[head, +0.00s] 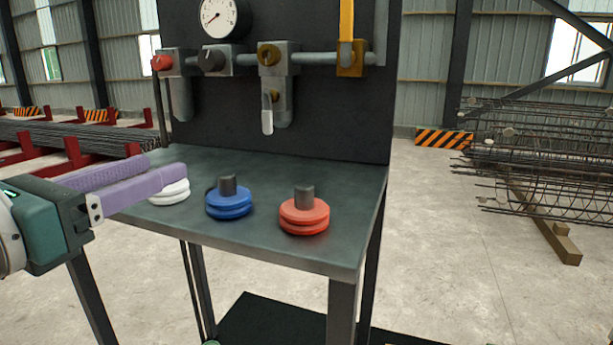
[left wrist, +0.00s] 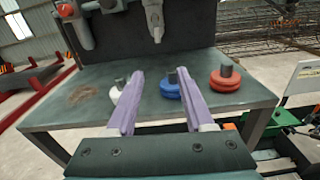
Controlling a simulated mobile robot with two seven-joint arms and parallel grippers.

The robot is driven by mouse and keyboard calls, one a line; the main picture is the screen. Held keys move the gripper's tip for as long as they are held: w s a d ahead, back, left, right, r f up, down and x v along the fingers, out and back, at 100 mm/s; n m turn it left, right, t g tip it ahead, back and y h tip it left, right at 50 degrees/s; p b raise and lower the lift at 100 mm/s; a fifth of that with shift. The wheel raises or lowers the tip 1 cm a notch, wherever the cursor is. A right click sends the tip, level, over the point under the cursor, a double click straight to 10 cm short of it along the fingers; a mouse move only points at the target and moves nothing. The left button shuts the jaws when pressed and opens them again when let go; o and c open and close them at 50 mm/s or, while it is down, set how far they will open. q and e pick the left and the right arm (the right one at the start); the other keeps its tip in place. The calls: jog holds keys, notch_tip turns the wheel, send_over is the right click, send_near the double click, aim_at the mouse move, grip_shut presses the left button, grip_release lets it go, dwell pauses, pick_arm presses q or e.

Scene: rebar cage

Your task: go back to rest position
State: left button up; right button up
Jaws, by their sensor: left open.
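My left gripper (head: 139,183) comes in from the left in the head view, with its purple fingers above the left part of the table. In the left wrist view its two fingers (left wrist: 158,104) are spread apart with nothing between them. A white disc-shaped piece (head: 172,191) is partly hidden behind the fingers. A blue piece (head: 229,199) and a red piece (head: 304,212), each with a dark knob on top, stand upright on the table to the right. My right gripper does not show in either view.
The dark metal table (head: 290,256) has a back panel (head: 330,110) carrying a gauge (head: 220,17), valves and pipes. Rebar cages (head: 545,155) lie on the floor at the right. A red rack with bars (head: 70,145) is at the far left. Open floor lies right of the table.

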pick_arm(q)
jog(key=s+d+f+m+g+y, duration=0.25)
jog(key=s+f+m+g, duration=0.55)
jog(key=s+f+m, duration=0.8)
jog(key=s+a+f+m+g+y, duration=0.2)
jog(key=s+m, duration=0.8)
jog(key=m, duration=0.7)
jog(key=a+g+y, duration=0.1)
jog(key=a+g, duration=0.1)
jog(key=g, duration=0.1)
jog(key=shift+y, duration=0.35)
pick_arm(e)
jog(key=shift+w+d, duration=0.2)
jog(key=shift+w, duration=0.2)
